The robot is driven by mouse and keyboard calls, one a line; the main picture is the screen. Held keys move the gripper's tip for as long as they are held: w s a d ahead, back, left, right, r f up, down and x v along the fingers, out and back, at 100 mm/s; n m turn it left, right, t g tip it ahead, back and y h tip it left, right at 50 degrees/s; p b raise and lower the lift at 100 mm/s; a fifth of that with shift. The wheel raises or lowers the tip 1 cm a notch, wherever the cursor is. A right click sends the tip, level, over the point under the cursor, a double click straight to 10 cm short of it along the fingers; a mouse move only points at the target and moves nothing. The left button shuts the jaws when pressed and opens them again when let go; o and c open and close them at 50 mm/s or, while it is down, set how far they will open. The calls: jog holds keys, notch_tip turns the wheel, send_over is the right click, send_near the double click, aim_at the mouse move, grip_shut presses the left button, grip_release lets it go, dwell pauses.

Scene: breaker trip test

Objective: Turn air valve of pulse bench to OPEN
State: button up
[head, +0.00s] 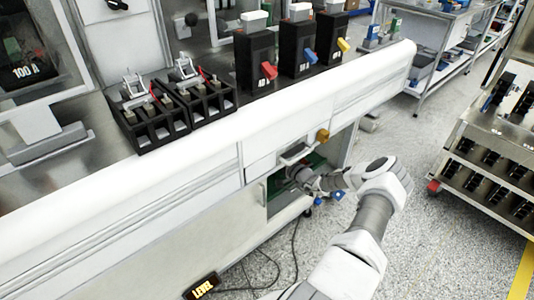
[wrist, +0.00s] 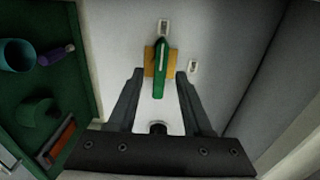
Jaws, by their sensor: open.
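In the wrist view, the air valve has a green lever handle (wrist: 161,76) on a brass-yellow body (wrist: 149,62), against a pale panel. The handle lies lengthwise up and down in the picture, its upper end toward a small label plate (wrist: 163,27). A second label plate (wrist: 193,66) is to its right; neither can be read. My gripper (wrist: 159,77) is open, one finger on each side of the handle, with a visible gap on both sides. In the head view, my gripper (head: 300,174) reaches into the opening under the bench; the valve is hidden there.
A green-lined tray (wrist: 88,75) holding a teal cup and a purple piece lies left of the valve. A grey wall (wrist: 232,50) stands to the right. Breakers (head: 255,62) stand on the bench top (head: 185,135).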

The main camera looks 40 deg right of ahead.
jog(key=shift+w+a, duration=0.1)
jog(key=shift+w, duration=1.1)
grip_shut()
